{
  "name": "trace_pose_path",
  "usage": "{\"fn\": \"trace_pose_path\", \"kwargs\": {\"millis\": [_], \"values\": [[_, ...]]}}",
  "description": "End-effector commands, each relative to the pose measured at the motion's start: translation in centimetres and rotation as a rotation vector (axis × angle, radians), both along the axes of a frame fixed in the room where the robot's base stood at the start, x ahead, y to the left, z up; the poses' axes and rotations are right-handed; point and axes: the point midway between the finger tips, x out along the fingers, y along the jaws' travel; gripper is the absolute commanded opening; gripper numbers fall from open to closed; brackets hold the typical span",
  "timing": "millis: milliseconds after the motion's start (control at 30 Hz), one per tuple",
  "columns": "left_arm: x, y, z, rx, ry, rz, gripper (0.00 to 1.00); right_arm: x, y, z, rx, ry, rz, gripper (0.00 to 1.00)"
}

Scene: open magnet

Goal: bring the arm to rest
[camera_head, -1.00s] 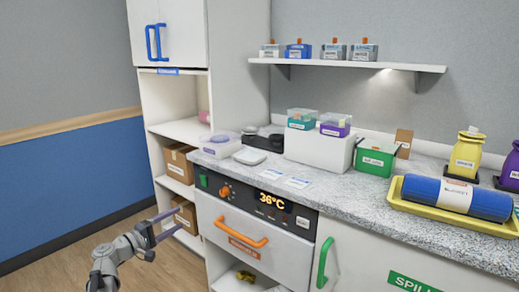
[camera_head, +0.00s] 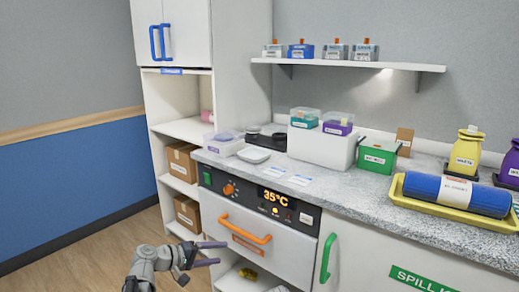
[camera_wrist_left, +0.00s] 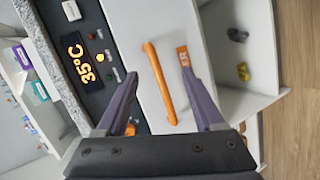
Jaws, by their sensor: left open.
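My left gripper (camera_head: 221,253) is at the lower left of the head view, in front of the lower left side of the appliance. Its two purple-grey fingers are apart, with nothing between them. In the left wrist view, the open fingers (camera_wrist_left: 158,76) point towards the white drawer front (camera_wrist_left: 130,30) and its orange handle (camera_wrist_left: 160,85). The handle shows in the gap between the fingers, and no contact is visible. The same orange handle (camera_head: 244,230) is to the right of the gripper in the head view. My right gripper is not seen.
The display (camera_head: 275,198) reads 35°C above the drawer. A green handle (camera_head: 327,258) is to the right. The granite counter (camera_head: 335,192) holds a blue roll (camera_head: 455,195) in a yellow tray and several boxes. A shelf unit (camera_head: 180,130) stands left; floor beside it is clear.

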Motion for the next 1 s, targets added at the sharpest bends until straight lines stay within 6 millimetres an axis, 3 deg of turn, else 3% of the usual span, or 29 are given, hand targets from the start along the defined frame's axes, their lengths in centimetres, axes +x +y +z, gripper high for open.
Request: {"fn": "trace_pose_path", "kwargs": {"millis": [100, 233, 367, 500, 700, 1000], "values": [[-4.2, -5.0, -3.5, 0.172, 0.062, -0.145, 0.69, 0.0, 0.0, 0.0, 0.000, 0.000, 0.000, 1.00], [-10.7, -9.3, -8.3, 0.453, 0.150, -0.350, 0.69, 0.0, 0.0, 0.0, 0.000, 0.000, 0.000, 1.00], [-16.7, -10.5, -11.8, 0.743, 0.221, -0.523, 0.69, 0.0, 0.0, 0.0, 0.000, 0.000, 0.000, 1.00], [-21.2, -9.7, -13.5, 1.012, 0.273, -0.649, 0.69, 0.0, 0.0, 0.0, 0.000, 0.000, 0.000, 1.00], [-24.1, -8.1, -13.7, 1.245, 0.306, -0.721, 0.69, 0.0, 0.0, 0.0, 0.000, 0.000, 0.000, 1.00], [-24.4, -7.6, -13.6, 1.299, 0.315, -0.732, 0.69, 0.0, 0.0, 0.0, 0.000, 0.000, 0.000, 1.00]]}}
